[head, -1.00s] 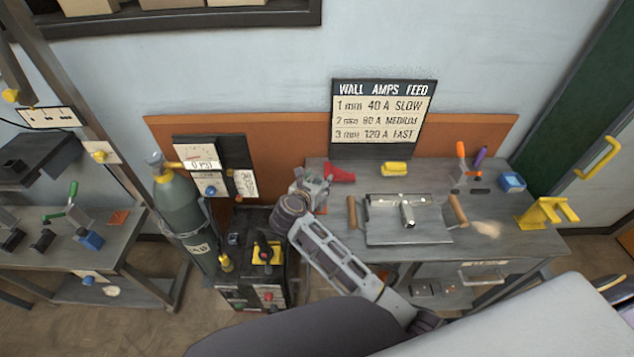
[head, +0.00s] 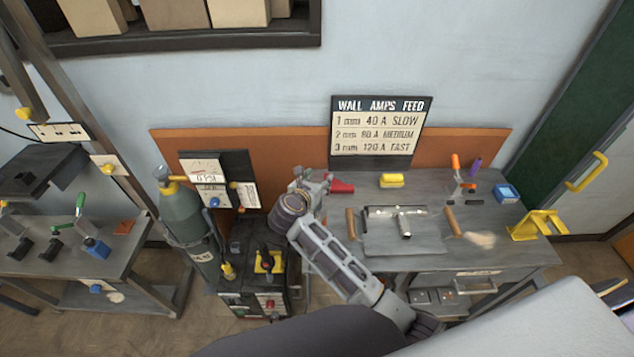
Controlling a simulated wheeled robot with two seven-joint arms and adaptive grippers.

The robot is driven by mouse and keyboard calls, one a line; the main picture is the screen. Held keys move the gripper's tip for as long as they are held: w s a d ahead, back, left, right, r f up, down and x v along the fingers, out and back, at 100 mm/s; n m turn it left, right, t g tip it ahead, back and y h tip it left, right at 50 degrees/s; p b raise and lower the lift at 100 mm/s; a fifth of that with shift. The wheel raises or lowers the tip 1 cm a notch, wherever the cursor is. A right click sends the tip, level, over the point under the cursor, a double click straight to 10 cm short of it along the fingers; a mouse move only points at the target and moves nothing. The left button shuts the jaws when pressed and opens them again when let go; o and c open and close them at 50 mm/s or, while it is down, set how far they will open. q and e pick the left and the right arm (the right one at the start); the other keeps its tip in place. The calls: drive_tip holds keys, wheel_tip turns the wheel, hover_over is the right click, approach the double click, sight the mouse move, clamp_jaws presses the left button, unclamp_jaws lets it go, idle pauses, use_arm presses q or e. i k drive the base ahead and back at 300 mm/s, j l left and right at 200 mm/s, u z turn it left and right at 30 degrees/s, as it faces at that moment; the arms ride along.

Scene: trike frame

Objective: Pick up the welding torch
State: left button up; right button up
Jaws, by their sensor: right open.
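My right gripper (head: 308,183) is open at the left end of the workbench (head: 480,205), reaching away from me. A red tapered piece (head: 342,186) lies on the bench just right of the fingers. It may be part of the welding torch, but its left end is hidden by or merges with the grey fingers, so I cannot tell whether they touch. No other thing in view is clearly the torch. My left gripper is not in view.
The black welding machine (head: 250,300) and green gas cylinder (head: 188,222) stand left of my arm.

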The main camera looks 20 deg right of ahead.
sight(264, 251)
drive_tip(key=k+j, duration=0.75)
drive_tip(key=j, duration=0.1)
